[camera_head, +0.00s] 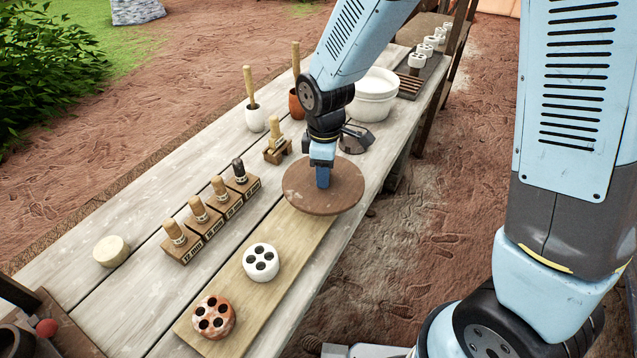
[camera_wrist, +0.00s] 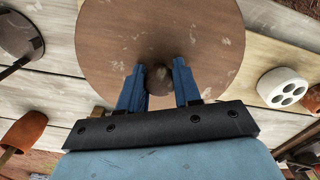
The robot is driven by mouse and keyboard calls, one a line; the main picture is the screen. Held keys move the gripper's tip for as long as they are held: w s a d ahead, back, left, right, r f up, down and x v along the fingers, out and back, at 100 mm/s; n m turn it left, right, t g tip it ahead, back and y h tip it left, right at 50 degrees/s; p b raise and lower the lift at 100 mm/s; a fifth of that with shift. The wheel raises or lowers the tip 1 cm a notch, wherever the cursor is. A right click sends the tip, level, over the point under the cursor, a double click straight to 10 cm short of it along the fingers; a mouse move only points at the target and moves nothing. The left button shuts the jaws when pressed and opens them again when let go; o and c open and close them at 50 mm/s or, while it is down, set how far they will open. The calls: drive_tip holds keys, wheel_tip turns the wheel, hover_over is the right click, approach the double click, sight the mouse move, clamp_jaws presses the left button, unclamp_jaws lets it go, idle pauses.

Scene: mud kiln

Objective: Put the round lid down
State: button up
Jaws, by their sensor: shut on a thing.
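The round lid (camera_head: 342,193) is a flat brown disc with pale flecks. In the head view it is level over the far end of a pale board (camera_head: 258,308); I cannot tell whether it touches the board. My gripper (camera_head: 322,183) points down at the lid's middle. In the wrist view the lid (camera_wrist: 160,32) fills the upper middle, and its dark knob (camera_wrist: 159,82) is between the two blue fingers of my gripper (camera_wrist: 159,88). The gripper is shut on the knob.
On the board are a white holed disc (camera_head: 261,262) and an orange one (camera_head: 213,316). Several labelled wooden stamps (camera_head: 210,222) stand left. A white bowl (camera_head: 374,97), a white cup (camera_head: 256,119) and a brown cup (camera_head: 296,103) stand behind.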

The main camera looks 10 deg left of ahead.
drive_tip(key=shift+w+a+f, duration=0.2)
drive_tip(key=shift+a+f, duration=0.4)
drive_tip(key=shift+f, duration=1.75)
drive_tip(key=o, duration=0.9)
drive_tip(key=shift+f, duration=0.1)
drive_tip(key=shift+o, duration=0.2)
